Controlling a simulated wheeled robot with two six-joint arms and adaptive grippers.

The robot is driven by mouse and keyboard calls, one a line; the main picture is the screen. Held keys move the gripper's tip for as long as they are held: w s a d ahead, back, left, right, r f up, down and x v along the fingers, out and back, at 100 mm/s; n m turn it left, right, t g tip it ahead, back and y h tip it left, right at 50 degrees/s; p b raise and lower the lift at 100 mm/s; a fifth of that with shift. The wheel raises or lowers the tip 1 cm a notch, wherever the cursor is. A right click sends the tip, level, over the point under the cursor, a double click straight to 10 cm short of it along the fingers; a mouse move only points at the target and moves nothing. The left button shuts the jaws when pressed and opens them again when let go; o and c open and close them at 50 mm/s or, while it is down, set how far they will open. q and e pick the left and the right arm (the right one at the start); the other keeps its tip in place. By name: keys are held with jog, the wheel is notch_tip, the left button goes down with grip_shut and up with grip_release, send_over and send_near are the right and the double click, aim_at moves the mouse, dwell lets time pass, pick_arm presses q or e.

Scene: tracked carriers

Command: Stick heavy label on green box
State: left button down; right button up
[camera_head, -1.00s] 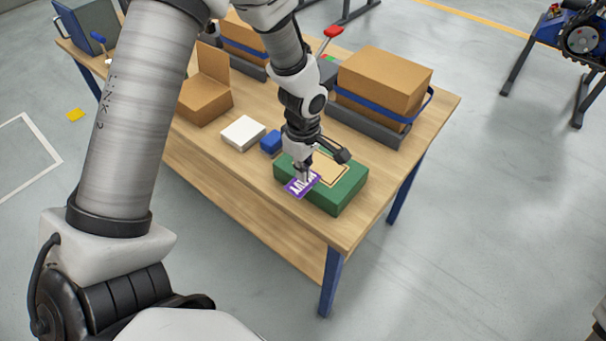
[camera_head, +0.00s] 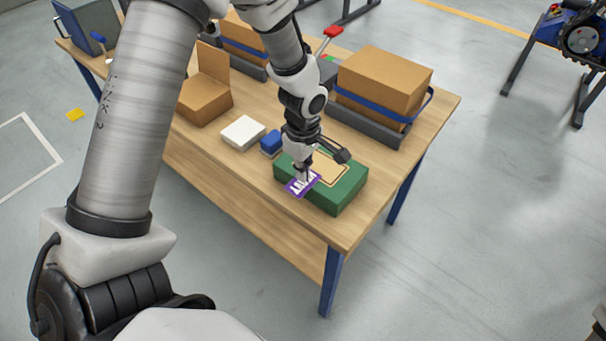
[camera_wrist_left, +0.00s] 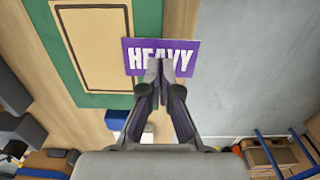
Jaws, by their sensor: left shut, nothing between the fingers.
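The purple label (camera_head: 297,188) with white print shows at the near left edge of the green box (camera_head: 345,194). In the left wrist view the label (camera_wrist_left: 190,48) reads HEAVY. It overlaps the edge of the green box (camera_wrist_left: 147,25) and sticks out past it; I cannot tell whether it touches the box. A tan outlined panel (camera_wrist_left: 95,40) on the box top lies left of the label there. My left gripper (camera_wrist_left: 160,68) is shut, its fingertips over the label's lower edge, pointing down in the head view (camera_head: 304,174). My right gripper is not in view.
A white box (camera_head: 243,132) and a blue block (camera_head: 271,142) stand beside the green box on the wooden table (camera_head: 240,175). An open carton (camera_head: 204,102) is farther left. A large carton (camera_head: 385,80) sits on a grey carrier (camera_head: 368,125) behind.

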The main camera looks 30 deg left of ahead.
pick_arm(q)
jog(key=shift+f+b, duration=0.65)
jog(key=shift+f, duration=0.2)
dwell(0.5)
jog(key=shift+r, duration=0.1)
jog(key=shift+r+p, duration=0.3)
dwell(0.3)
